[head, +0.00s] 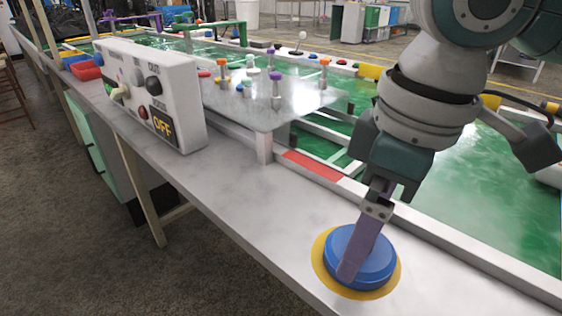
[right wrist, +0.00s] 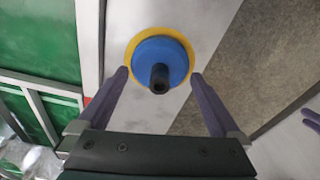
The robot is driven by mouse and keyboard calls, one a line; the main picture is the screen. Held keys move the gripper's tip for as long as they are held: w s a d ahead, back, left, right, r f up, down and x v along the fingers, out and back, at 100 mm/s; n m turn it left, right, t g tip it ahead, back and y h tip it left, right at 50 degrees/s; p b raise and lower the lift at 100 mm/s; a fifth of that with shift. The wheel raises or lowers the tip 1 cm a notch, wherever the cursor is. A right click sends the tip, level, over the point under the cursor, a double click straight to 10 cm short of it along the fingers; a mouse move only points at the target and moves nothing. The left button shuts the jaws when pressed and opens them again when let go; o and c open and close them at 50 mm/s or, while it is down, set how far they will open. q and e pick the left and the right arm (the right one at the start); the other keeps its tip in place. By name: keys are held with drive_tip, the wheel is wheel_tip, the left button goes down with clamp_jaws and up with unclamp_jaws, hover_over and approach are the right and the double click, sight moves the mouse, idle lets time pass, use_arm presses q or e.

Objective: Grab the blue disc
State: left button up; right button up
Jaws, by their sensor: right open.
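The blue disc (head: 375,252) lies flat on a yellow round base (head: 387,291) on the pale bench top, at the lower right of the head view. My right gripper (head: 347,275) reaches down over it, and its purple finger hides part of the disc. In the right wrist view the blue disc (right wrist: 175,56) has a dark knob at its centre. There, my open right gripper (right wrist: 158,75) has one finger on each side of the disc, near the edge of the yellow base (right wrist: 140,35). I cannot tell whether the fingers touch the disc.
A white control box (head: 152,92) with knobs and an OFF label stands on the bench further back. A raised plate with pegs (head: 270,98) is beside it. Green panels in white frames (head: 470,190) lie to the right. The bench between box and disc is clear.

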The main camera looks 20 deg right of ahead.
drive_tip(key=shift+f, duration=0.2)
drive_tip(key=shift+c, duration=0.2)
drive_tip(key=c, duration=1.2)
